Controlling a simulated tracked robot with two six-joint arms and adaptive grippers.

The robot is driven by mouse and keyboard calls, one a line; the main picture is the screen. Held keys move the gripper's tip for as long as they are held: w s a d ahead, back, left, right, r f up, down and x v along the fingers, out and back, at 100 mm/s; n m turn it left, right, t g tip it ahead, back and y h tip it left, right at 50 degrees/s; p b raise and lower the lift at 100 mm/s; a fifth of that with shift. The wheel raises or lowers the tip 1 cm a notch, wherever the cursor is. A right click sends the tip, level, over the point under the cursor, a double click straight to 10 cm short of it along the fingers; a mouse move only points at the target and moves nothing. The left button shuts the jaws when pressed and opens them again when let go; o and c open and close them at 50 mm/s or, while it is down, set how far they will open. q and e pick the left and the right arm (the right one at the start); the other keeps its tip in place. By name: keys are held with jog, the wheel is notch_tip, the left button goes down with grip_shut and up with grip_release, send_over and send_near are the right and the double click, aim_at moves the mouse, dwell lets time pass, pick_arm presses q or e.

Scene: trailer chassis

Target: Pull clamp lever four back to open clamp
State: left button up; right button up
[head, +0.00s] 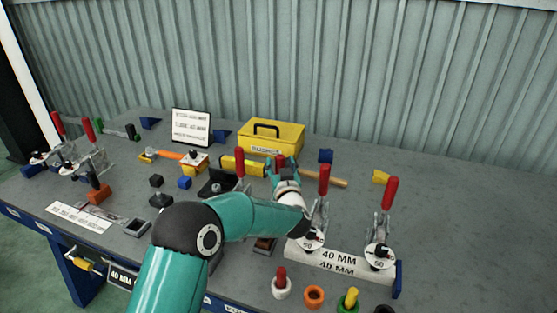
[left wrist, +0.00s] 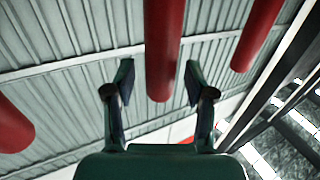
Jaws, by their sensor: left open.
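Several toggle clamps with upright red lever handles stand along the table's right half. My left gripper (head: 283,166) is open at one of these red handles (head: 280,160), between a red handle (head: 240,162) on its left and another red handle (head: 324,180) on its right. In the left wrist view, a red handle (left wrist: 162,50) lies between the spread fingers of my left gripper (left wrist: 158,78); contact cannot be told. Another red handle (head: 390,193) stands far right. No number four is readable on a clamp. My arm hides the clamp base below the gripper.
A white "40 MM" bar (head: 338,260) lies under the right clamps. Small coloured cups, such as an orange one (head: 314,296), stand at the front edge. A yellow toolbox (head: 272,137) and a white sign (head: 191,128) stand behind. More red-handled clamps (head: 88,130) stand far left.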

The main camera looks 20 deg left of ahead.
pick_arm(q)
jog(key=shift+w+a, duration=0.2)
jog(key=shift+w, duration=0.15)
pick_arm(e)
jog(key=shift+r, duration=0.1)
